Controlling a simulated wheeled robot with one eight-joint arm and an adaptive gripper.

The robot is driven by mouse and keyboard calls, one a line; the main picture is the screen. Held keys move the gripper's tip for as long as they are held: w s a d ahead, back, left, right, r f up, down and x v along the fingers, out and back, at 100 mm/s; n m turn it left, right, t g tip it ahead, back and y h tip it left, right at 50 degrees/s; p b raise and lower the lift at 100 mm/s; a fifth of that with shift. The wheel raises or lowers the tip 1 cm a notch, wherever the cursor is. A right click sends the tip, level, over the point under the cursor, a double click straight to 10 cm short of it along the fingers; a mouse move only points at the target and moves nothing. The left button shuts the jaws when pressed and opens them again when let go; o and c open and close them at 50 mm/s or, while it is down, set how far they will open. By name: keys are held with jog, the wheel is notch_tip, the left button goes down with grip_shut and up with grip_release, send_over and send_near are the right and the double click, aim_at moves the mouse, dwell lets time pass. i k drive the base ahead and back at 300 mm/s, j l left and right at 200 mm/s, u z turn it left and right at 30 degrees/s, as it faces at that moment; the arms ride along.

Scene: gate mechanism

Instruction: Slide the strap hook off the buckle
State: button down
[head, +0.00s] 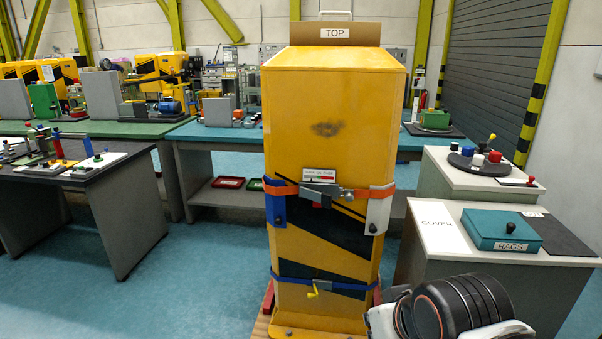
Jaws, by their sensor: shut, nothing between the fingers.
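An orange strap (285,190) runs across the front of the tall yellow cabinet (340,100). A grey metal buckle (320,190) sits on the strap at the middle of the cabinet front. A small metal strap hook (347,194) shows at the buckle's right end, where the right part of the strap (362,193) begins. The hook and buckle look joined, but they are too small to tell how the hook sits. My arm shows at the lower right, in front of the grey cabinet; my gripper's fingers are not in the picture.
A blue corner piece (276,208) and a white one (378,213) sit under the orange strap. A teal box marked RAGS (500,230) stands right. Open floor lies left.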

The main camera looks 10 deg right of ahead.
aim_at(349, 194)
jog(key=i+l, duration=0.2)
jog(key=i, duration=0.2)
jog(key=i+l, duration=0.15)
jog(key=i, duration=0.25)
jog(key=i+l, duration=0.2)
jog(key=i, duration=0.2)
